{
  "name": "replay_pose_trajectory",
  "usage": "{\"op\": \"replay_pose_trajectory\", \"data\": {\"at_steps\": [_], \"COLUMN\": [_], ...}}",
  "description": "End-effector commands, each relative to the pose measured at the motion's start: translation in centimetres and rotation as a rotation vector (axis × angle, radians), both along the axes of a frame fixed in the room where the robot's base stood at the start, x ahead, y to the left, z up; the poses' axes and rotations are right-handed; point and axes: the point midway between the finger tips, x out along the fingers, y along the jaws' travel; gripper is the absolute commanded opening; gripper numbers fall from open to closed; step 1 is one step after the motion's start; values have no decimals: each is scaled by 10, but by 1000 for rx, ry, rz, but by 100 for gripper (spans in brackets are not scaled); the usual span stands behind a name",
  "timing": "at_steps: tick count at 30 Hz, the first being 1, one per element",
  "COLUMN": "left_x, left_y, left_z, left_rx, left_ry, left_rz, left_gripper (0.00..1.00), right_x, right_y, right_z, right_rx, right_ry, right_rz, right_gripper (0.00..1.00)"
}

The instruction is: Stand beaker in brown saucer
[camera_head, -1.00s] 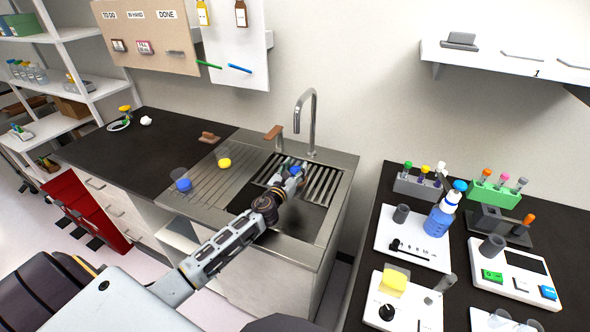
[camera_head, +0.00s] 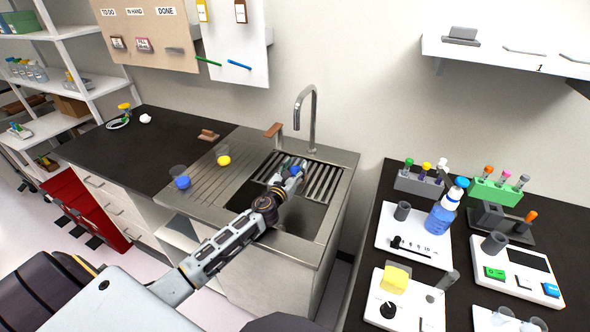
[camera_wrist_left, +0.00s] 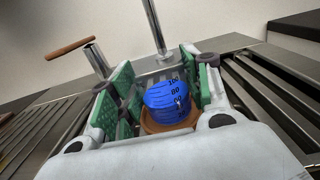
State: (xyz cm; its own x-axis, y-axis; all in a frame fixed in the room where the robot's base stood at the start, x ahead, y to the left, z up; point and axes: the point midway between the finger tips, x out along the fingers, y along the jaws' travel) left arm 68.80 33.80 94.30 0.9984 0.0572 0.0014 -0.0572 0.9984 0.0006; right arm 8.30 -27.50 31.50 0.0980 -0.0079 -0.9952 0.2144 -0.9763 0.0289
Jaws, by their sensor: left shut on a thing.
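My left gripper (camera_head: 296,170) is over the sink's ribbed rack, shut on a beaker with blue contents (camera_head: 294,169). In the left wrist view the beaker (camera_wrist_left: 168,98), with dark volume marks, sits between the green finger pads and looks about upright. The brown saucer (camera_wrist_left: 148,126) shows as a round rim around the beaker's lower part. I cannot tell whether the beaker's base touches the saucer. The saucer is hidden behind the gripper in the head view. My right gripper is not in view.
The tap (camera_head: 313,118) rises behind the gripper, with a brown-topped post (camera_head: 274,131) to its left. A beaker with blue contents (camera_head: 183,182) and one with yellow contents (camera_head: 224,160) stand on the left drainboard. The dark basin (camera_head: 295,218) in front is empty.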

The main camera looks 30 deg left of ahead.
Motion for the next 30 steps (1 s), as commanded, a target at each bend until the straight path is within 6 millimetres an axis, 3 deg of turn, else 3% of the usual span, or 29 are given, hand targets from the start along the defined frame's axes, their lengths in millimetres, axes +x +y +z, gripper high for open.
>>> {"op": "replay_pose_trajectory", "data": {"at_steps": [8,9,14,30], "left_x": [0,0,-1,-1], "left_y": [0,0,0,-1], "left_z": [-2,-3,-3,-1], "left_rx": [0,0,0,-1], "left_ry": [3,3,4,6], "left_rz": [0,0,0,-1], "left_gripper": [5,52,72,73], "right_x": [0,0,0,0], "right_y": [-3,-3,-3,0], "right_z": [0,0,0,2], "right_rx": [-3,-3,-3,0], "right_ry": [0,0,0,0], "right_rz": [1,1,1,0], "right_gripper": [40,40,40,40]}}
